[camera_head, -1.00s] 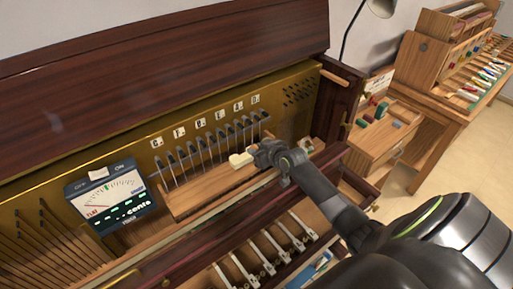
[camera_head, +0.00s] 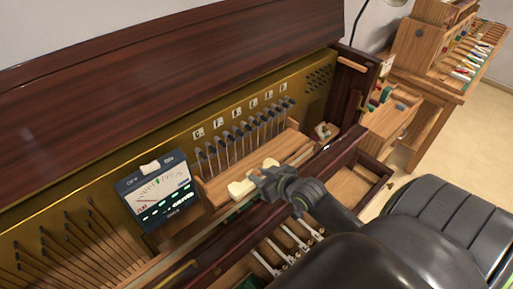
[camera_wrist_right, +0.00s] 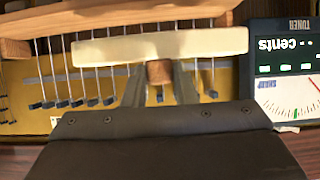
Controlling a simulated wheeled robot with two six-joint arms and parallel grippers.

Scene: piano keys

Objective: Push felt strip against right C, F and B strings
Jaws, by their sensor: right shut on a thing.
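My right gripper (camera_head: 262,181) is shut on the wooden handle (camera_wrist_right: 158,72) of a cream felt strip. The felt strip (camera_wrist_right: 160,46) lies crosswise beyond the fingertips in the right wrist view; it also shows in the head view (camera_head: 243,189), by the front of the wooden rail. The strings (camera_head: 236,147) run up from behind that rail to black pins below a row of letter labels. In the wrist view the strip crosses in front of several strings and hides parts of them. I cannot tell whether it touches any string. My left gripper is not in view.
The wooden rail (camera_head: 218,186) runs below the strings. A tuner (camera_head: 160,196) stands left of them. The dark piano front board (camera_head: 240,238) lies below the gripper. A small box (camera_head: 326,131) sits right of the strings, and a workbench (camera_head: 432,77) stands further right.

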